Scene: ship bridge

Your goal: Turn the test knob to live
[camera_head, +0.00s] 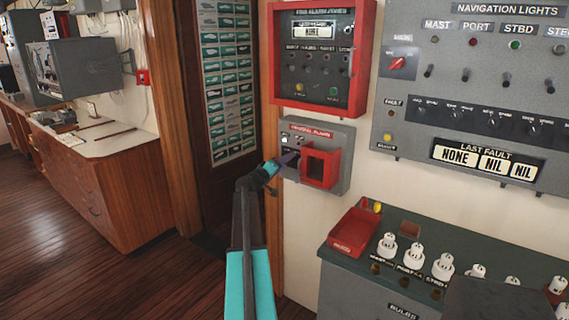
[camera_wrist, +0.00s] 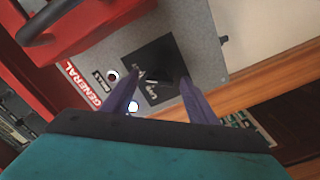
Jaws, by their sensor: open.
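The test knob (camera_wrist: 160,75) is a dark knob on a black square plate with white lettering, on the grey general alarm panel (camera_head: 340,137). In the wrist view the panel (camera_wrist: 205,45) looks tilted, and the lettering near the knob is too small to read surely. My gripper (camera_wrist: 152,92) is open, its two purple fingers on either side of the knob plate. I cannot tell whether they touch the knob. In the head view my gripper (camera_head: 290,159) is at the panel's left part and hides most of the knob.
A red open-fronted box (camera_head: 320,166) juts from the panel, close right of my gripper. A red-framed fire alarm panel (camera_head: 318,95) hangs above. Below right, a red tray (camera_head: 354,232) and white bulbs stand on a grey cabinet (camera_head: 345,285). A doorway lies to the left.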

